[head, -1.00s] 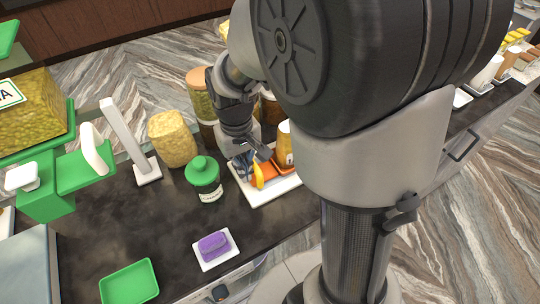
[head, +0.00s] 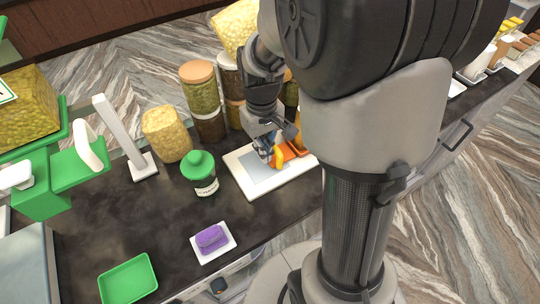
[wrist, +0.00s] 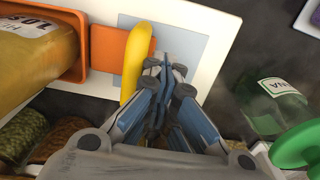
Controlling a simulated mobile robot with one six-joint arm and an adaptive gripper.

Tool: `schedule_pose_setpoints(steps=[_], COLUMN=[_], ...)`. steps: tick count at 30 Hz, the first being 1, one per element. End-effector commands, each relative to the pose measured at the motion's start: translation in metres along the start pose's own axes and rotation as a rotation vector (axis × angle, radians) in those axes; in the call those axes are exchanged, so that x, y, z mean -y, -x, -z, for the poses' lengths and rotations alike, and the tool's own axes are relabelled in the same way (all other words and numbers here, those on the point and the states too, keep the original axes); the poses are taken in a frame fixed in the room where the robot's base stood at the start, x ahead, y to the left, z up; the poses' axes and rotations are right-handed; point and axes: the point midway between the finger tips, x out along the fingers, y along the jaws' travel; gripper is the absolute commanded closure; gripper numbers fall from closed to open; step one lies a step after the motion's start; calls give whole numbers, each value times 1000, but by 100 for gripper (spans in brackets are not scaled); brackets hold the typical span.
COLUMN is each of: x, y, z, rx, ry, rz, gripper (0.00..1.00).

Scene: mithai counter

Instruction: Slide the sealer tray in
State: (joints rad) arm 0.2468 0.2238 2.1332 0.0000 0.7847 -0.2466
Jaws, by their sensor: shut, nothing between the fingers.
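The orange sealer tray (head: 291,150) lies on a white base (head: 252,193) at the counter's back. Its right part is hidden behind my arm in the head view. It also shows in the wrist view (wrist: 108,48), with a yellow jar (wrist: 34,55) seated in it. A curved yellow handle (head: 278,157) stands at the tray's near end, also in the wrist view (wrist: 137,62). A bare grey-blue pad (wrist: 181,45) shows on the base beside the handle. My gripper (wrist: 166,75) is shut and empty, its fingertips close beside the handle, over the pad. I cannot tell whether they touch.
A green-lidded jar (head: 200,174) stands left of the base. Several filled jars (head: 200,92) stand behind it, near a yellow block-shaped container (head: 166,134). A purple block on a white dish (head: 212,239) and a green tray (head: 128,281) lie on the dark counter in front.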

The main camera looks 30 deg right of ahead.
Motion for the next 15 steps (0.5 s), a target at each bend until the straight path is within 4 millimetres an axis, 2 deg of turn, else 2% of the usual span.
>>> schedule_pose_setpoints(steps=[15], x=[-37], y=[0], z=[0], rx=[1], ry=[-2], rz=[0], gripper=[100])
